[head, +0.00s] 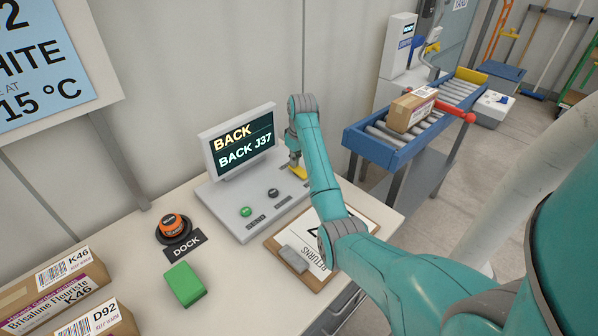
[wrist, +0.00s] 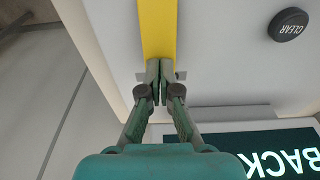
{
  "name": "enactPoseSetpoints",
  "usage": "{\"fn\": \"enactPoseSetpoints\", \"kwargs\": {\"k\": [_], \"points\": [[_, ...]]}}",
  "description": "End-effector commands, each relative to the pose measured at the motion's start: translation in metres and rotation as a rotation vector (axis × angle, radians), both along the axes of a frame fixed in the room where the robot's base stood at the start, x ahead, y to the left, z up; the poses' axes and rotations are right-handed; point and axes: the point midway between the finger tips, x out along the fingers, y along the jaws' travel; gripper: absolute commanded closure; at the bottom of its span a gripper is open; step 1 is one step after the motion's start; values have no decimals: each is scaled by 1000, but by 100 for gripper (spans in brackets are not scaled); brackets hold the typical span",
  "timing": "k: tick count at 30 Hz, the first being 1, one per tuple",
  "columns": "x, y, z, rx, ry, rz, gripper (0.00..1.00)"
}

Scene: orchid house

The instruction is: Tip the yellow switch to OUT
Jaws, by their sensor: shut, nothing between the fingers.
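The yellow switch (head: 299,173) sits at the right end of the grey console (head: 229,205), partly hidden by my arm in the head view. In the wrist view the yellow switch (wrist: 158,28) is a long bar running up from my fingertips. My gripper (wrist: 158,72) is shut and empty, its tips at the near end of the bar. I cannot tell whether they touch it. In the head view my gripper (head: 294,160) is just above the switch. The screen (head: 240,142) reads BACK and BACK J37. No OUT marking is legible.
A dark CLEAR button (wrist: 287,24) and a green button (head: 246,211) are on the console. A clipboard (head: 276,243), a green block (head: 184,284), an orange scanner-like item (head: 173,225) and boxes (head: 62,279) share the bench. A roller conveyor (head: 372,146) stands behind at right.

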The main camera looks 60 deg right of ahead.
Motion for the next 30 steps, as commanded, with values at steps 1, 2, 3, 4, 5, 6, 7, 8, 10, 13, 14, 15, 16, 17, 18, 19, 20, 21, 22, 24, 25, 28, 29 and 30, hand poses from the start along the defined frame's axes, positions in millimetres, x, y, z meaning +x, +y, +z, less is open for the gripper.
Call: {"fn": "enactPoseSetpoints", "kwargs": {"k": [1, 2, 3, 4, 5, 6, 7, 8, 10, 13, 14, 15, 16, 17, 18, 19, 20, 21, 22, 24, 25, 28, 29, 30], "points": [[0, 0, -1, 0, 0, 0, 100], [0, 0, -1, 0, 0, 0, 100], [0, 0, -2, 0, 0, 0, 100], [0, 0, -2, 0, 0, 0, 100], [0, 0, -2, 0, 0, 0, 100], [0, 0, -3, 0, 0, 0, 100], [0, 0, -3, 0, 0, 0, 100], [0, 0, -4, 0, 0, 0, 100], [0, 0, -5, 0, 1, 0, 100], [0, 0, -5, 0, 1, 0, 100], [0, 0, -5, 0, 0, 0, 100], [0, 0, -4, 0, 0, 0, 100], [0, 0, -3, 0, 0, 0, 100], [0, 0, -2, 0, 0, 0, 100], [0, 0, 1, 0, 0, 0, 100], [0, 0, 3, 0, 0, 0, 100], [0, 0, 5, 0, 0, 0, 100], [0, 0, 7, 0, 0, 0, 100], [0, 0, 10, 0, 0, 0, 100], [0, 0, 14, 0, 0, 0, 100], [0, 0, 17, 0, 0, 0, 100], [0, 0, 24, 0, -1, 0, 100], [0, 0, 26, -1, -1, 0, 100], [0, 0, 29, -1, -1, 0, 100]]}}
